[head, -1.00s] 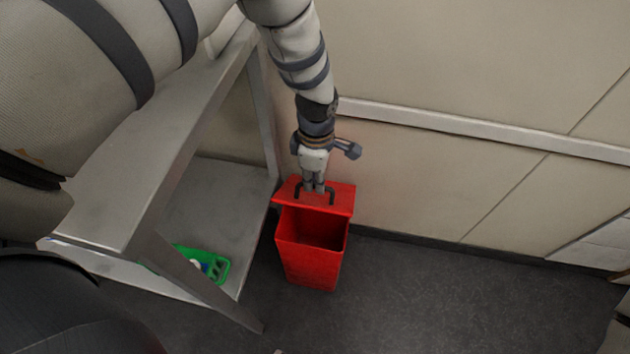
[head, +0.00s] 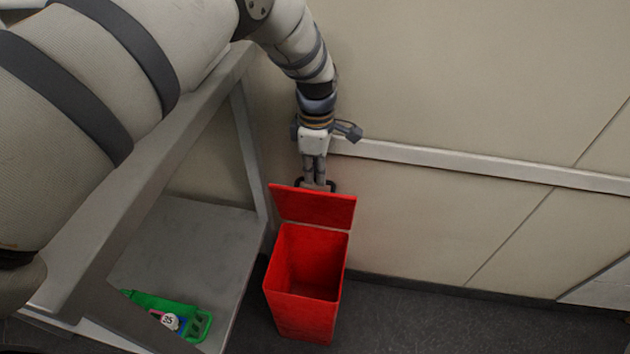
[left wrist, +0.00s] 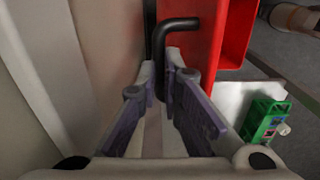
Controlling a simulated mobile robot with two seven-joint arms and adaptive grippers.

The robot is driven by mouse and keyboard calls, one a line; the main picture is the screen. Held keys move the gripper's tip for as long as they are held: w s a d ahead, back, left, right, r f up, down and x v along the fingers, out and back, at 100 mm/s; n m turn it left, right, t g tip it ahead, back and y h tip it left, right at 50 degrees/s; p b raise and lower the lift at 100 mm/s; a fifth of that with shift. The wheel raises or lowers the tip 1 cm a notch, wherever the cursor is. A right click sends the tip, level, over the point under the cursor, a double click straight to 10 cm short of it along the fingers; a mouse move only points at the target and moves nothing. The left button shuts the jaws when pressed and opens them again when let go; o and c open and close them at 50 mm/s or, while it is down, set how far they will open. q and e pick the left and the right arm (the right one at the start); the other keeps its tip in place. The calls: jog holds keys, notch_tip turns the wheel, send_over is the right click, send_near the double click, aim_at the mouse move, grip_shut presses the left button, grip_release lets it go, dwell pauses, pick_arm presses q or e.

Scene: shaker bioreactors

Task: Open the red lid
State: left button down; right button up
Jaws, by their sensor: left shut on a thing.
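A red bin (head: 305,300) stands on the floor against the wall, its inside showing empty. Its red lid (head: 313,207) is tilted up at the back, standing nearly upright. My left gripper (head: 314,183) is at the top edge of the lid, shut on the dark handle (head: 331,185). In the left wrist view the black bent handle (left wrist: 179,24) sits between the fingertips of the left gripper (left wrist: 170,62), with the red lid (left wrist: 200,30) beside it. My right gripper is not in view.
A grey metal shelf unit (head: 185,240) stands close to the left of the bin. A green tray (head: 160,302) with small items lies on its lower shelf. The wall with a pale rail (head: 450,168) is right behind the gripper. The floor right of the bin is clear.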

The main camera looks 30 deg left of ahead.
pick_arm(q)
jog(key=shift+s+d+f, duration=0.1)
jog(key=shift+s+f, duration=0.3)
jog(key=shift+f, duration=0.3)
jog(key=c, duration=1.7)
grip_release()
jog(key=shift+w+f, duration=0.1)
jog(key=shift+w, duration=0.2)
jog(key=r, duration=1.2)
jog(key=shift+w+r, duration=0.2)
jog(key=shift+c, duration=0.5)
